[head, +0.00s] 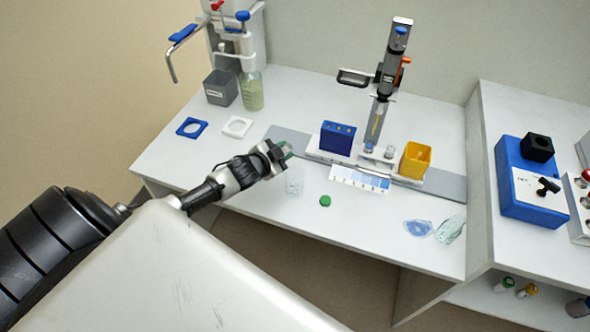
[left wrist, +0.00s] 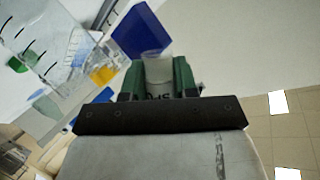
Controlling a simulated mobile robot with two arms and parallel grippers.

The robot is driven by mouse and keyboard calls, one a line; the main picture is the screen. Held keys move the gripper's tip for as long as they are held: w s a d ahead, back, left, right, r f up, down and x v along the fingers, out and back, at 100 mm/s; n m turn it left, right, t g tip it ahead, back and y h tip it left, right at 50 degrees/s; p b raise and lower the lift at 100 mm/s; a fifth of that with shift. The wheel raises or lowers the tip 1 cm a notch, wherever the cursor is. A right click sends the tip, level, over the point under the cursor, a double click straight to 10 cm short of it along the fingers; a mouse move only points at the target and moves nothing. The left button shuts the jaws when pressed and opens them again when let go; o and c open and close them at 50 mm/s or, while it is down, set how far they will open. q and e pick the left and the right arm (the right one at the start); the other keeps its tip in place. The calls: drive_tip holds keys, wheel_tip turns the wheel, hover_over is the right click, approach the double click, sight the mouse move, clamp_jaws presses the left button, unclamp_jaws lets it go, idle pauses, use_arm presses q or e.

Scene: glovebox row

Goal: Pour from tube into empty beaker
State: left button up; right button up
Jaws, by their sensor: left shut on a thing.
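My left gripper (head: 280,152) is above the front of the bench, shut on a small clear tube. In the left wrist view its green fingers (left wrist: 158,82) close around the pale tube (left wrist: 157,68), which has dark lettering. Its contents cannot be made out. The clear, empty-looking beaker (head: 294,186) stands on the bench just below and beside the gripper. In the left wrist view the beaker (left wrist: 48,32), with dark graduation marks, fills the upper left, apart from the tube. A green cap (head: 325,200) lies right of the beaker. My right gripper is not in view.
Behind stand a blue rack (head: 337,138), an upright dispenser device (head: 381,100) and a yellow container (head: 415,160) on a white base. A bottle (head: 252,92) and grey box (head: 221,87) stand at back left. Crumpled clear items (head: 450,229) lie at front right.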

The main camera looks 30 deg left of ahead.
use_arm(q)
drive_tip(key=shift+s+d+m, duration=0.1)
drive_tip(key=shift+d+m, duration=0.2)
drive_tip(key=shift+d, duration=0.05)
drive_tip(key=shift+r+m+y+b, duration=0.3)
drive_tip(key=shift+m+b, duration=0.1)
drive_tip(key=shift+b, duration=0.2)
drive_tip(key=shift+t, duration=0.3)
drive_tip(key=shift+r+m, duration=0.15)
drive_tip(key=shift+m, duration=0.15)
drive_tip(key=shift+a+f+m+t+y+b, duration=0.15)
drive_tip(key=shift+f+m+t+y+b, duration=0.35)
drive_tip(key=shift+b, duration=1.45)
idle(0.6)
drive_tip(key=shift+a+r+m+t+b, duration=0.15)
drive_tip(key=shift+r+m+b, duration=0.2)
drive_tip(key=shift+m+b, duration=0.35)
drive_tip(key=shift+d+r+m+t+b, duration=0.15)
drive_tip(key=shift+r+m+b, duration=0.3)
drive_tip(key=shift+b, duration=0.4)
idle(2.3)
